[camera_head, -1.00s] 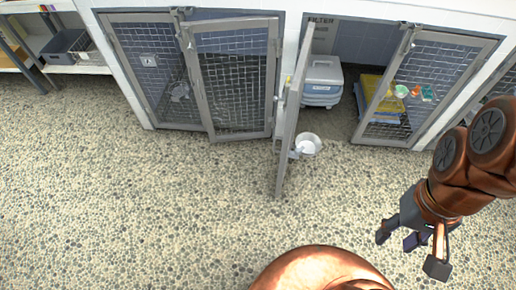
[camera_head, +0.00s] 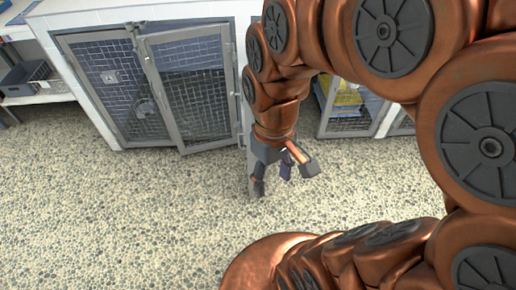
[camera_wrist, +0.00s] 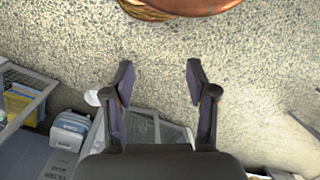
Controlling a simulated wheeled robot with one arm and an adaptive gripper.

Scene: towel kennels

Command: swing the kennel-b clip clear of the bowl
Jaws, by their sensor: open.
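My gripper (camera_head: 285,170) hangs open and empty over the floor in front of the kennels. In the wrist view its two fingers (camera_wrist: 160,83) are spread, with only pebbled floor between the tips. The white bowl (camera_wrist: 92,97) shows left of the fingers in the wrist view. It is hidden behind my arm in the head view. A mesh door panel (camera_wrist: 143,124) lies below and between the fingers in the wrist view. I cannot make out the kennel-b clip.
A blue-grey carrier (camera_wrist: 70,130) sits in the open kennel. Mesh kennel doors (camera_head: 190,90) stand at the left, one ajar. A shelf (camera_head: 40,95) with a dark bin is far left. The pebbled floor (camera_head: 120,220) in front is clear.

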